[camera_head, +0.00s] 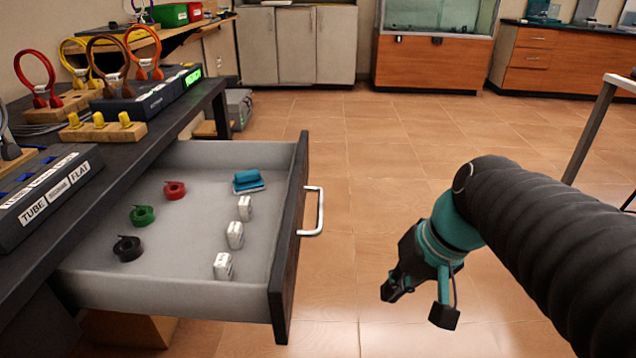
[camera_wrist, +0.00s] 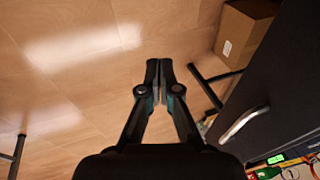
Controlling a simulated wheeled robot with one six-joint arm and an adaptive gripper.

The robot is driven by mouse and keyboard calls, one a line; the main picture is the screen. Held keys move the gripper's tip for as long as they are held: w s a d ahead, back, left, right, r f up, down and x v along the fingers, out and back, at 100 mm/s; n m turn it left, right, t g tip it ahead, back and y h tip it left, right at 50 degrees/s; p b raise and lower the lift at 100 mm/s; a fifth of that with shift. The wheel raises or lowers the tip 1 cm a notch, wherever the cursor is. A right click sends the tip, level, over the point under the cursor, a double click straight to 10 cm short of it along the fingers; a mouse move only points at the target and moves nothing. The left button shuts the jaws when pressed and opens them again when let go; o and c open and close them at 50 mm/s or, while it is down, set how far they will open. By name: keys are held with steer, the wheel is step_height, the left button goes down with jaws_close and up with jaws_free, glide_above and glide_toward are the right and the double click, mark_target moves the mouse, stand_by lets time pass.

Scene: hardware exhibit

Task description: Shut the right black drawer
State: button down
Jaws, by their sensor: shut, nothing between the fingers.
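The black drawer (camera_head: 290,245) is pulled out of the dark bench, with a dark front and a pale grey inside. Its silver bar handle (camera_head: 314,211) faces right, and it also shows in the wrist view (camera_wrist: 243,124) to the right of my gripper. My gripper (camera_head: 388,293) hangs in the air to the right of the drawer front, apart from it. In the wrist view my gripper (camera_wrist: 158,68) has its fingers together with nothing between them. The drawer's back end under the bench top is hidden.
Tape rolls (camera_head: 174,190), a blue block (camera_head: 247,180) and several white pieces (camera_head: 235,235) lie in the drawer. The bench top (camera_head: 150,140) carries cables and devices. A cardboard box (camera_wrist: 242,35) stands on the floor. The tiled floor (camera_head: 350,160) right of the drawer is clear.

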steer(key=w+a+g+y+b, duration=0.1)
steer(key=w+a+g+y, duration=0.1)
steer(key=w+a+y, duration=0.3)
steer(key=y+b, duration=0.2)
steer(key=y, duration=0.7)
glide_toward(304, 183)
steer(key=shift+t, duration=0.3)
steer(key=a, duration=0.4)
steer(key=w+a+f, duration=0.1)
steer(key=a, duration=0.2)
steer(key=shift+a, duration=0.1)
